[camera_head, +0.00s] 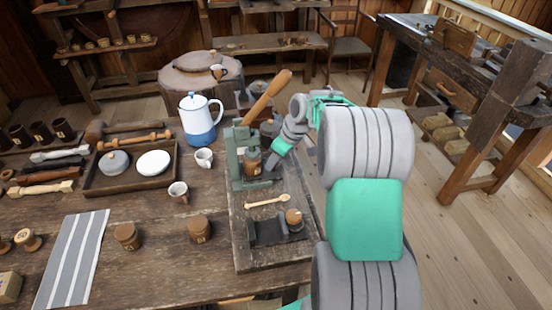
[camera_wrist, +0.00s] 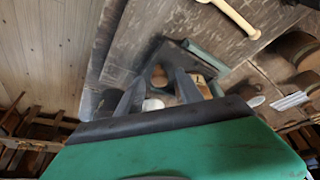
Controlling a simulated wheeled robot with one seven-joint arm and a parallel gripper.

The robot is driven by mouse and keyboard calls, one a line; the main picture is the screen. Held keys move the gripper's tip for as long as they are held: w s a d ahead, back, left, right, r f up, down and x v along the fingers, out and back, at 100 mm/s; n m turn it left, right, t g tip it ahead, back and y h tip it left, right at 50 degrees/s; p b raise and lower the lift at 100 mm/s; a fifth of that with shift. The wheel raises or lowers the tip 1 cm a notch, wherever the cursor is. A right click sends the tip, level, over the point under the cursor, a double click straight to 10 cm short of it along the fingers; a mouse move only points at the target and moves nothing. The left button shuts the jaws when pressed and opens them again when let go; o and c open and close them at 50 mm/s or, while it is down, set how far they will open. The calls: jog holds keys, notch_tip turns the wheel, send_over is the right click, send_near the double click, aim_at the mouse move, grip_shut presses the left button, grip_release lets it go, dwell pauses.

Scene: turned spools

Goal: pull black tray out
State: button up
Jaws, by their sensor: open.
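A dark, flat tray-like piece (camera_head: 262,184) sits low at the foot of the green press (camera_head: 236,160), under a wooden jar-like piece (camera_head: 252,166). My gripper (camera_head: 270,163) is beside the press on its right, pointing down toward this piece. In the wrist view my gripper (camera_wrist: 160,78) is open, its two dark fingers apart over a dark-edged piece (camera_wrist: 172,50) with a wooden part showing between and beyond them. I cannot tell whether the fingers touch it. The press partly hides the tray in the head view.
A wooden spoon (camera_head: 267,201) and a black holder (camera_head: 268,232) with a round wooden piece lie on the board in front of the press. The press's wooden lever (camera_head: 268,95) rises above my gripper.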

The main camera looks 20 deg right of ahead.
jog(key=shift+c, duration=0.2)
grip_shut()
dwell(1.1)
